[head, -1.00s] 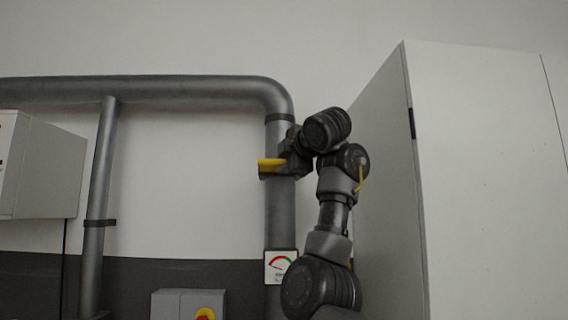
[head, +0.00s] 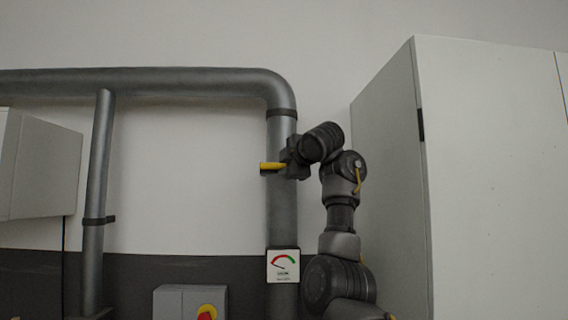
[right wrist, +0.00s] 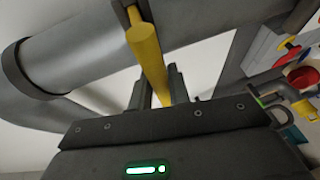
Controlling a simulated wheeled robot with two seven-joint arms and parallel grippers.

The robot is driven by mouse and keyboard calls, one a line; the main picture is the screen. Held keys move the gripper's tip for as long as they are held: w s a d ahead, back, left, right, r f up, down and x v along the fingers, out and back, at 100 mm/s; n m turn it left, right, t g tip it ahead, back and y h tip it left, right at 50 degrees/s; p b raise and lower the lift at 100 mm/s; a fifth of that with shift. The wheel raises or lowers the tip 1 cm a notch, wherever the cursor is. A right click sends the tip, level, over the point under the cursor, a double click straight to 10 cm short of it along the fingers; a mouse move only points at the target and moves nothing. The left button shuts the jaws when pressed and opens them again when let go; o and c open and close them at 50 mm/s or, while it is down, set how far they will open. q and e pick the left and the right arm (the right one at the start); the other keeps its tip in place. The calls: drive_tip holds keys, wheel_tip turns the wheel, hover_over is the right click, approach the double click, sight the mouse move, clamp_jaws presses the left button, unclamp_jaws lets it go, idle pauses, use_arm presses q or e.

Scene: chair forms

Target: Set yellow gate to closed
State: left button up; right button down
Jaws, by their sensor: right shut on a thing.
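The yellow gate handle (head: 271,166) sits on the vertical grey pipe (head: 282,215) and points left, about level, in the head view. My right gripper (head: 289,166) is at the handle's right part, in front of the pipe, and hides that part. In the right wrist view the yellow bar (right wrist: 147,55) runs down between the two fingers of my right gripper (right wrist: 158,88), which is shut on it. Where the handle joins the pipe is partly hidden. My left gripper is not in view.
A gauge (head: 283,265) with red and green marks is lower on the same pipe. A grey box with a red and yellow knob (head: 207,312) is below left. A tall white cabinet (head: 390,180) stands close to the right of my arm. A wall box (head: 40,165) hangs at far left.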

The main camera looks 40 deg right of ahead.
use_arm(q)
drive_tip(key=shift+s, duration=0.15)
use_arm(e)
drive_tip(key=c, duration=1.6)
unclamp_jaws()
drive_tip(key=shift+o, duration=1.2)
drive_tip(key=shift+w, duration=0.1)
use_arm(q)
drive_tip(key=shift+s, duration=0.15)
use_arm(e)
drive_tip(key=shift+w+d+f, duration=0.1)
drive_tip(key=shift+s+a+b, duration=0.2)
drive_tip(key=shift+s+b, duration=0.35)
use_arm(q)
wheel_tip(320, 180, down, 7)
drive_tip(key=b, duration=0.6)
use_arm(e)
drive_tip(key=v, duration=0.9)
drive_tip(key=shift+s, duration=0.35)
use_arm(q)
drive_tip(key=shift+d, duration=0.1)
